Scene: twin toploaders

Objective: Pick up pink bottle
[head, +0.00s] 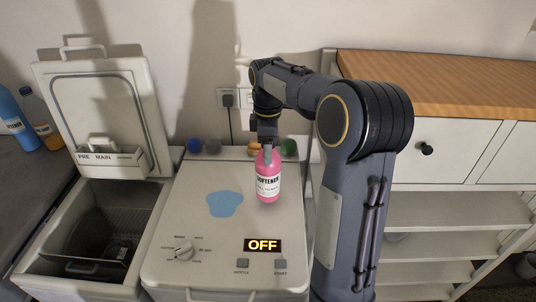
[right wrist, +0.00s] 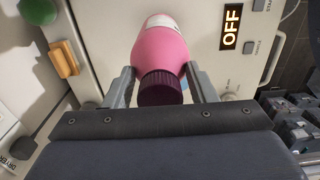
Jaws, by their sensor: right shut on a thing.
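The pink bottle (head: 268,178) has a white label reading SOFTENER and stands upright on or just above the lid of the right-hand toploader. My right gripper (head: 268,150) comes down on it from above and is shut around its neck area. In the right wrist view the pink bottle (right wrist: 163,45) with its dark purple cap (right wrist: 160,88) lies between the two fingers of my right gripper (right wrist: 161,80). I cannot tell whether the bottle's base touches the lid. My left gripper is in neither view.
A blue puddle-like patch (head: 224,203) lies on the closed toploader lid (head: 170,225), left of the bottle. The toploader (head: 40,266) at left stands open. A blue bottle (head: 14,122) stands far left. A wooden-topped cabinet (head: 440,84) is at right. A small orange object (right wrist: 65,58) sits near the lid's back.

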